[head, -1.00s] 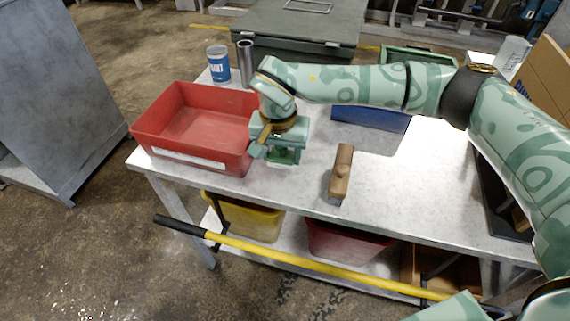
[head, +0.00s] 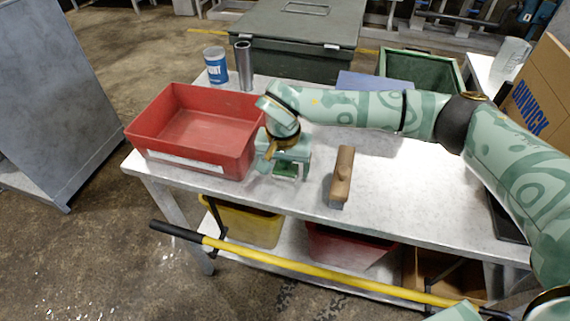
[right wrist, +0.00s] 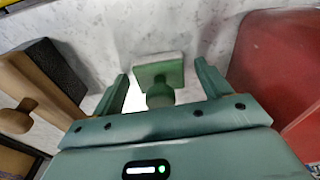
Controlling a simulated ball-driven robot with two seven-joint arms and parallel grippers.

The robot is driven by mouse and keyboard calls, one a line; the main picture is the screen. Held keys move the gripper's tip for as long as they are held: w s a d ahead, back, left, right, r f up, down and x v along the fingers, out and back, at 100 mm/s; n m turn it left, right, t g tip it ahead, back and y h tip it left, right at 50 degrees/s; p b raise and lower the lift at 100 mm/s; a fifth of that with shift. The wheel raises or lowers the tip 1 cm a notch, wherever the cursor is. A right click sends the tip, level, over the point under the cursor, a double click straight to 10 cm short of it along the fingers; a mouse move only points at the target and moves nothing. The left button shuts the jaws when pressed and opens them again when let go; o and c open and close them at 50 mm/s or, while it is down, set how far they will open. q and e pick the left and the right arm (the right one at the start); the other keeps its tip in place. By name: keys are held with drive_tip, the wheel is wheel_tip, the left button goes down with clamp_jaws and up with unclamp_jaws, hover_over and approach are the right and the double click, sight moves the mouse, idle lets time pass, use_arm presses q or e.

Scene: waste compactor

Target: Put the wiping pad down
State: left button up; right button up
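The wiping pad (right wrist: 158,72) is a flat green square with a rounded green knob (right wrist: 160,95) on top. In the right wrist view it appears flat on the pale tabletop. My right gripper (right wrist: 160,80) is open around the knob, one finger to each side, with gaps visible. In the head view the right gripper (head: 288,177) is low over the table's front part, just right of the red tray (head: 250,155); it largely hides the pad there. My left gripper is not in view.
A wooden-handled block (head: 342,178) stands right of the gripper; it also shows in the right wrist view (right wrist: 45,85). A blue-labelled can (head: 216,66) and metal cylinder (head: 244,66) stand behind the tray. The tabletop (head: 400,190) right of the block is clear.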

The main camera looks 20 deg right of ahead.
sight(284, 174)
wheel_tip(284, 174, up, 12)
drive_tip(key=s+p, duration=0.1)
drive_tip(key=p, duration=0.2)
drive_tip(key=shift+s+a, duration=0.15)
drive_tip(key=shift+a, duration=0.25)
